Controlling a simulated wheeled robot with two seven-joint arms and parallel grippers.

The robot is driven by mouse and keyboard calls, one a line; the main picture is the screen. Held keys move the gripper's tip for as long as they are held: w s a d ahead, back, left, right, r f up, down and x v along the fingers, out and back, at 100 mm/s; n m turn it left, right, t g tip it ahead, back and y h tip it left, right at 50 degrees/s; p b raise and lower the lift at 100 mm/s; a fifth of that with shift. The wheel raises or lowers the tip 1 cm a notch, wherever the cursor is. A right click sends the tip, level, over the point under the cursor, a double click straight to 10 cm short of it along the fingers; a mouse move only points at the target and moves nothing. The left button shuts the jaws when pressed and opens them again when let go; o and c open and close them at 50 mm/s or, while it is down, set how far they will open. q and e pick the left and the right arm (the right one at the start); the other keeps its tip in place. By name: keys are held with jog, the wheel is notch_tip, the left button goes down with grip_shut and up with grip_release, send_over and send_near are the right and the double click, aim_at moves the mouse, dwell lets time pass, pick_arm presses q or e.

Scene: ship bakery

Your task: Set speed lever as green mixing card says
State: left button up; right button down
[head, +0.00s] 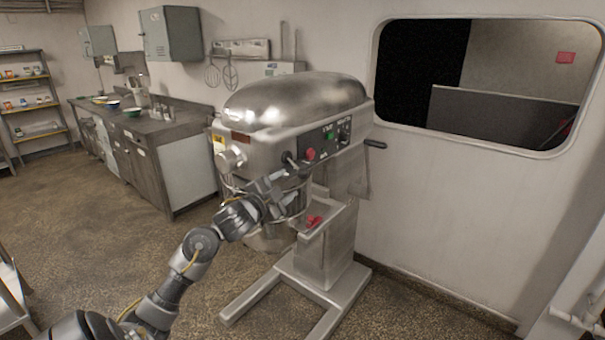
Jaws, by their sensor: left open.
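The steel stand mixer (295,98) stands in the middle, with a dark control panel (325,142) carrying a red button, a green button and a dark knob. A small lever with a dark knob (288,157) shows at the panel's left end. A dark handle (375,144) sticks out on the mixer's right side. I cannot tell for certain which is the speed lever, or its setting. My left gripper (285,183) is open in front of the bowl, just below the panel's left end. I cannot make out a green mixing card. My right gripper is out of view.
The mixer's steel base legs (250,297) spread over the floor. A counter (150,125) with bowls stands behind at left, and a shelf rack (30,95) at far left. Floor between them is clear.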

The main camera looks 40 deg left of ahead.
aim_at(299, 175)
pick_arm(q)
jog(key=w, duration=0.3)
jog(key=w+p, duration=0.1)
jog(key=w, duration=0.1)
jog(key=w+a+p, duration=0.1)
jog(key=w, duration=0.2)
jog(key=shift+w, duration=0.8)
grip_shut()
jog(key=shift+f, duration=0.1)
